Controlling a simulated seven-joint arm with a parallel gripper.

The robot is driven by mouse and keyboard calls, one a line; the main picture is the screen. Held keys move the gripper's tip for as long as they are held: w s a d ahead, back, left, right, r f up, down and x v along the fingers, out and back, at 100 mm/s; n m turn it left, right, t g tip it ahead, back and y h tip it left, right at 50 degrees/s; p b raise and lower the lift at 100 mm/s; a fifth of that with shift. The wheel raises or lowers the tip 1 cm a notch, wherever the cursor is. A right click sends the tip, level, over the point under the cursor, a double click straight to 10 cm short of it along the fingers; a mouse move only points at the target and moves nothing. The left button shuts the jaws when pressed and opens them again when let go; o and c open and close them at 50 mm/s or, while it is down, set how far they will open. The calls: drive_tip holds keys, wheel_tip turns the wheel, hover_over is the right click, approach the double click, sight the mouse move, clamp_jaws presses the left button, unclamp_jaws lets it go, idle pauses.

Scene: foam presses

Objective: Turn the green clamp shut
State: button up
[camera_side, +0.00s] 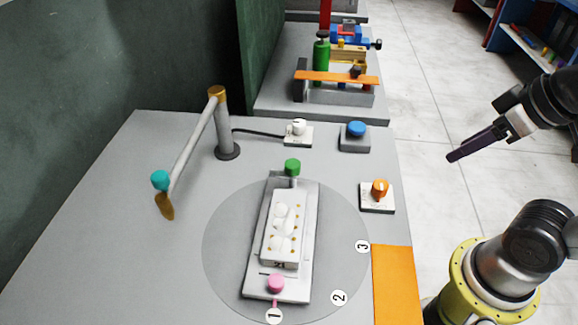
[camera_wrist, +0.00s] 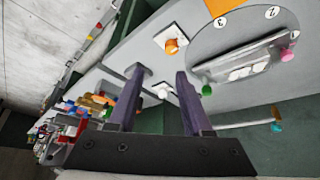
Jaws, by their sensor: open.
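The green clamp (camera_side: 292,167) shows as a green knob at the far end of a grey fixture (camera_side: 256,255) on a round, numbered plate. It also shows in the wrist view (camera_wrist: 207,90), right of my fingers. I cannot tell how far the clamp is turned. A white block (camera_side: 269,243) with pale rounded lumps lies in the fixture, and a pink knob (camera_side: 276,282) is at its near end. My gripper (camera_side: 450,158) is raised to the right of the table, well apart from the clamp. In the wrist view its two fingers (camera_wrist: 159,74) are spread and empty.
A grey post with an arm and teal knob (camera_side: 160,180) stands at left. A white knob (camera_side: 298,127), blue button (camera_side: 355,130) and orange knob (camera_side: 379,188) surround the plate (camera_side: 222,240). An orange mat (camera_side: 397,285) lies near right. Another bench stands behind.

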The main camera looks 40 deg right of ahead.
drive_tip(key=o, duration=0.4)
drive_tip(key=shift+c, duration=0.2)
drive_tip(key=w+a+r+m+g, duration=0.2)
drive_tip(key=w+a+r+m, duration=0.2)
drive_tip(key=w+r+m, duration=0.55)
drive_tip(key=n+g, duration=0.3)
drive_tip(key=g, duration=0.1)
hover_over(293, 163)
wheel_tip(293, 163, down, 8)
drive_tip(key=r, duration=0.1)
wheel_tip(293, 163, down, 14)
drive_tip(key=shift+r, duration=0.1)
clamp_jaws()
